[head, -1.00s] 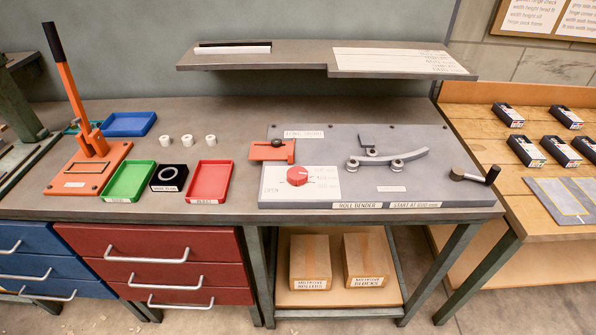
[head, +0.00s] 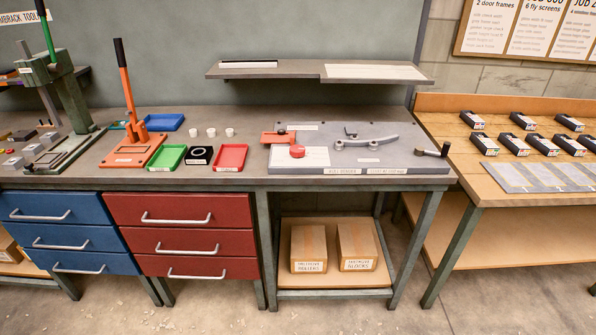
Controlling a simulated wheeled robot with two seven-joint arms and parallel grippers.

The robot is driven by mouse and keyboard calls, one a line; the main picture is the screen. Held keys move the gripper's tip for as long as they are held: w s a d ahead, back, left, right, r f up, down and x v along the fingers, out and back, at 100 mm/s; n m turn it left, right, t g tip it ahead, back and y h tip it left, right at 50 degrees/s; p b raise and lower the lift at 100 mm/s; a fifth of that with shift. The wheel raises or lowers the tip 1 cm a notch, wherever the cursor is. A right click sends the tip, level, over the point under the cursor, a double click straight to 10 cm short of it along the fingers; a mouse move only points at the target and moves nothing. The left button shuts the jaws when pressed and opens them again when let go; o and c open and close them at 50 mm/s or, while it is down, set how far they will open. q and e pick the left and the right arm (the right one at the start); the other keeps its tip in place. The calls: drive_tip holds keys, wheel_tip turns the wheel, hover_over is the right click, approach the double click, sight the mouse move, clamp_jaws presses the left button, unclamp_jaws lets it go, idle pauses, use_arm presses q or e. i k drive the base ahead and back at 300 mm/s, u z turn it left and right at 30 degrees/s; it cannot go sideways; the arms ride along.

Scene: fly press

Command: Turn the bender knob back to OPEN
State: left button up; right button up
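The bender knob (head: 297,151) is a round red knob on a white label plate (head: 312,158) at the left of the grey roll bender (head: 400,160). From here I cannot read its marks or tell which way it points. The bender lies on the grey workbench, with a curved strip (head: 365,142) over its rollers and a black-handled crank (head: 433,152) at its right end. An orange block (head: 278,137) sits behind the knob. Neither of my grippers is in the head view.
Left of the bender stand red (head: 231,157) and green (head: 167,157) trays, a black ring holder (head: 199,155) and an orange lever press (head: 132,150). A shelf (head: 290,75) overhangs the bench. A wooden table (head: 480,190) stands at the right. The floor in front is clear.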

sight(296, 150)
drive_tip(key=u, duration=1.4)
drive_tip(key=i, duration=0.8)
drive_tip(key=z, duration=0.25)
